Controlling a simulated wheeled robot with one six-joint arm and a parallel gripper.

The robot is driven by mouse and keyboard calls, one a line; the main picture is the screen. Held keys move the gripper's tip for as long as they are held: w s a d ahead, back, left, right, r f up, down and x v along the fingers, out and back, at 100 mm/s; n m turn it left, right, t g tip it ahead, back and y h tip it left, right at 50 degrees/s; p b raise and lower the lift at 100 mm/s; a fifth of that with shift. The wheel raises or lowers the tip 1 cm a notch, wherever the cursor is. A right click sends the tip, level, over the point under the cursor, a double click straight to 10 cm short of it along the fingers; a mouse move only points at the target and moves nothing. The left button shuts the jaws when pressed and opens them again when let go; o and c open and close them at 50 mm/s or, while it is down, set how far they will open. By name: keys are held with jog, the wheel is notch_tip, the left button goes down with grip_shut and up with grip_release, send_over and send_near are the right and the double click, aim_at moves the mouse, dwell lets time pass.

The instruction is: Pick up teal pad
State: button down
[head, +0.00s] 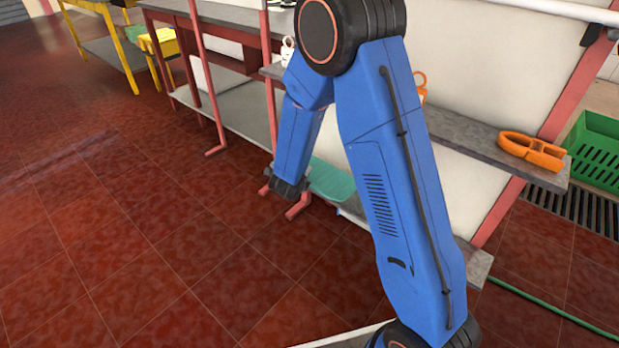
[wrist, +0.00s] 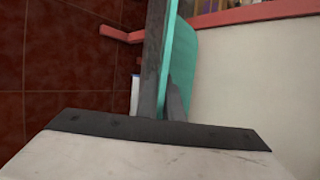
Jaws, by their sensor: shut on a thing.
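The teal pad (head: 331,181) is a flat, thin sheet, seen in the head view beside the end of my arm, low in front of the white panel. My arm hides part of it there. In the wrist view the teal pad (wrist: 183,62) stands edge-on between the two dark fingers of my gripper (wrist: 166,92). My gripper is shut on it, with one finger on each side. The gripper's fingers cannot be made out in the head view.
A grey shelf (head: 470,140) holds an orange clamp-like object (head: 532,150) at its right end. A green crate (head: 597,150) stands at the far right. Red frame legs (head: 207,85) and a grey lower shelf (head: 245,112) stand behind. The tiled floor (head: 120,220) at left is clear.

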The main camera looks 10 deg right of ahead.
jog(key=s+a, duration=0.9)
jog(key=a, duration=0.3)
jog(key=shift+a, duration=0.2)
